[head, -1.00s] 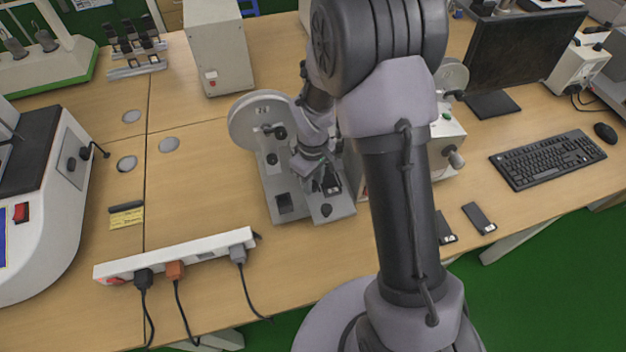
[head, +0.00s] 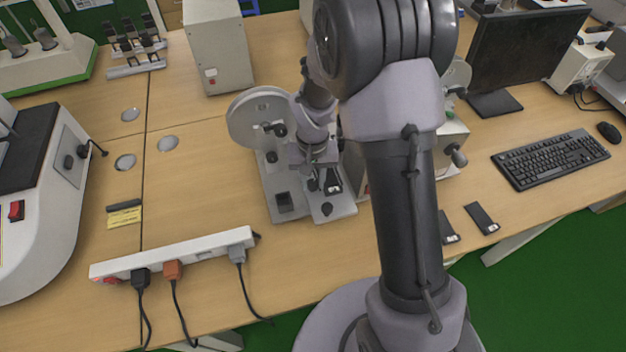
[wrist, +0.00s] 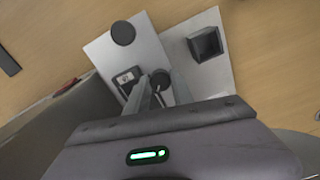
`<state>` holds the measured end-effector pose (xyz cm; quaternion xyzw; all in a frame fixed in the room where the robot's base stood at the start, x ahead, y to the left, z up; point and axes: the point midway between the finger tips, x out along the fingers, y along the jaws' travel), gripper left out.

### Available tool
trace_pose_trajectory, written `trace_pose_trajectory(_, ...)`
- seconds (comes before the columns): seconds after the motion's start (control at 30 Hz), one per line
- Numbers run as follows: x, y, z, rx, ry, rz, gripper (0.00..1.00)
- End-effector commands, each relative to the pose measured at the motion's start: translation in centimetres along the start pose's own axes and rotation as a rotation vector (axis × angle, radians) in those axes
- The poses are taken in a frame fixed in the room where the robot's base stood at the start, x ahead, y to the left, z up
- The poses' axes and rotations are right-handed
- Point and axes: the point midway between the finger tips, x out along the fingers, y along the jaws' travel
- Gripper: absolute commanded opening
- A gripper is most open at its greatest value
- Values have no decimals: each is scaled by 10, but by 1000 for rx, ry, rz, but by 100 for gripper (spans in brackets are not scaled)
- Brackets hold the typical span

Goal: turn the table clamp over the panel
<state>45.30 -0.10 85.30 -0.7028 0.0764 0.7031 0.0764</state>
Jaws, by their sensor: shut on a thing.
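A grey test machine with a round disc (head: 262,118) stands on the bench in the head view. The small dark panel (head: 333,184) lies on its right-hand base plate (head: 345,208). It also shows in the wrist view (wrist: 127,78), left of my fingers and partly behind them. My gripper (wrist: 152,92) is shut on a small black-ended part, which looks like the table clamp (wrist: 161,77), beside the panel. Whether the clamp lies over the panel's edge is hard to tell. In the head view my gripper (head: 318,180) is small and partly hidden.
A black round knob (wrist: 123,33) and a black square holder (wrist: 207,44) stand on the plates. A power strip (head: 180,255) lies in front at left. Two dark phone-like slabs, one at the right (head: 482,218), lie near the front edge.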

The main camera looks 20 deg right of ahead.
Motion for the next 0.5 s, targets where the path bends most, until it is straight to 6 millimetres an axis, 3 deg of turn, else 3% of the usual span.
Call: trace_pose_trajectory(0.5,1,-1,0,471,1,-1,0)
